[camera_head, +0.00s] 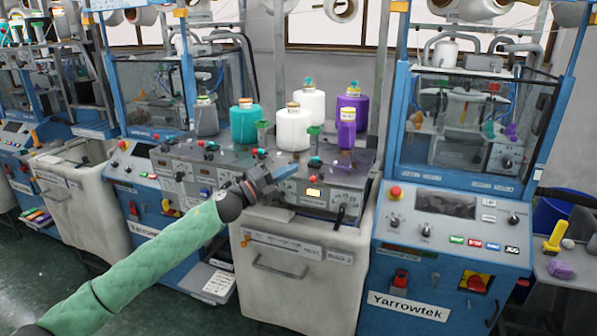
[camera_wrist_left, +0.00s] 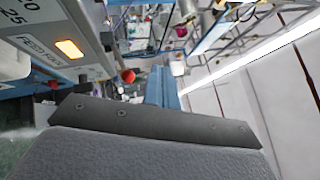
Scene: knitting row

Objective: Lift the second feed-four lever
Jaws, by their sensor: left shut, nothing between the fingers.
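My left gripper (camera_head: 272,177) is shut and empty, in front of the grey feed box (camera_head: 325,180) at the middle of the head view. The box's front has a lit amber display (camera_head: 313,192) and a dark lever (camera_head: 341,213) at its lower right. The gripper is left of the display and above that lever, apart from the lever. In the left wrist view the closed blue fingers (camera_wrist_left: 164,88) point away; the amber display (camera_wrist_left: 69,48) and a red knob (camera_wrist_left: 128,76) on a dark stem are to their left. I cannot read which lever is the second feed-four one.
White, purple and teal yarn cones (camera_head: 294,128) stand on the deck behind the box. A pale cabinet (camera_head: 300,265) is below it. A blue Yarrowtek machine (camera_head: 440,255) stands close on the right. Another feed box (camera_head: 190,165) is at the left.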

